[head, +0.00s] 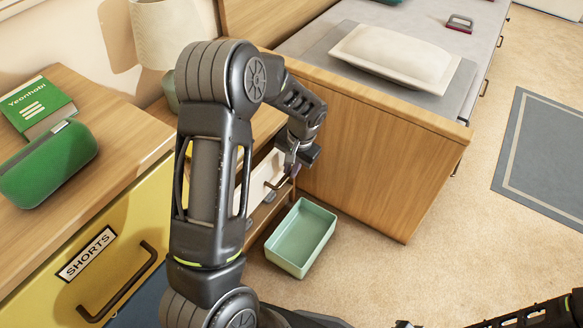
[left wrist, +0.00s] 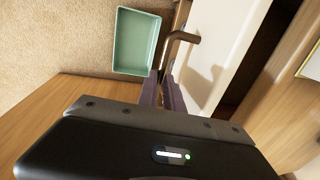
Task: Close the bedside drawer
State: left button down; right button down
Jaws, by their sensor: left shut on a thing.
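The bedside drawer has a pale front (head: 264,171), partly hidden behind my left arm in the head view. Its front also shows in the left wrist view (left wrist: 225,40), with a dark gap along its right side. A metal bar handle (left wrist: 182,37) stands out from the front; it also shows in the head view (head: 273,184). My left gripper (head: 291,168) is at the drawer front. In the left wrist view its fingers (left wrist: 164,88) are shut on one end of the handle. How far the drawer stands out is hard to tell.
A green open bin (head: 301,238) stands on the floor beside the nightstand. The wooden bed frame (head: 375,150) is close on the right. A lamp (head: 165,35) stands behind my arm. A yellow dresser drawer (head: 110,245) is at left.

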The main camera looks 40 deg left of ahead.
pick_arm(q)
jog(key=shift+a, duration=0.1)
jog(key=shift+a+p, duration=0.3)
jog(key=shift+a, duration=1.9)
jog(key=c, duration=1.5)
grip_release()
jog(key=shift+s, duration=0.1)
notch_tip(320, 180, up, 8)
jog(key=p, duration=0.2)
send_over(278, 163)
jog(key=d, duration=0.1)
jog(key=shift+d+f, duration=0.15)
jog(key=shift+d, duration=0.05)
